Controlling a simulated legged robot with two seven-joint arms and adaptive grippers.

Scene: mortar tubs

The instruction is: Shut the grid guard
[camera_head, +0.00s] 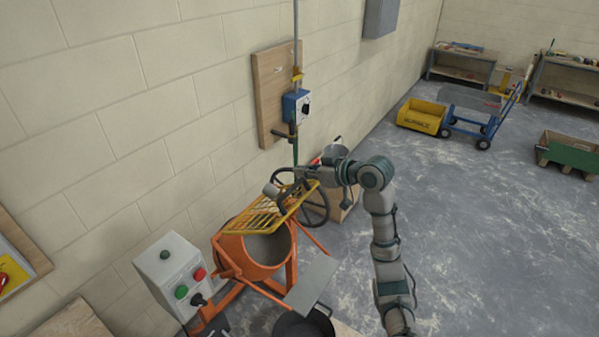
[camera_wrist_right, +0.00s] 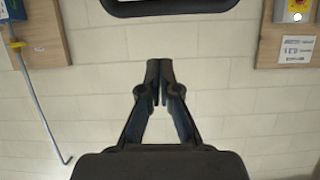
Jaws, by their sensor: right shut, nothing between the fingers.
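The yellow grid guard (camera_head: 262,215) sits over the orange mixer drum (camera_head: 257,250) in the head view. It is tilted up at its right side, and the drum opening shows below it. My right arm comes in from the lower right. My right gripper (camera_head: 281,203) is at the guard's raised right part; I cannot tell whether they touch. In the right wrist view my right gripper (camera_wrist_right: 158,77) is shut and empty, with its fingertips together against the block wall. The guard cannot be clearly made out there. My left gripper is not in view.
A dark handwheel (camera_head: 318,205) stands right of the drum. A grey control box (camera_head: 168,268) with red and green buttons is at the front left. A blue switch box (camera_head: 295,106) hangs on a wall board. A black tub (camera_head: 303,326) is below. Open floor lies to the right.

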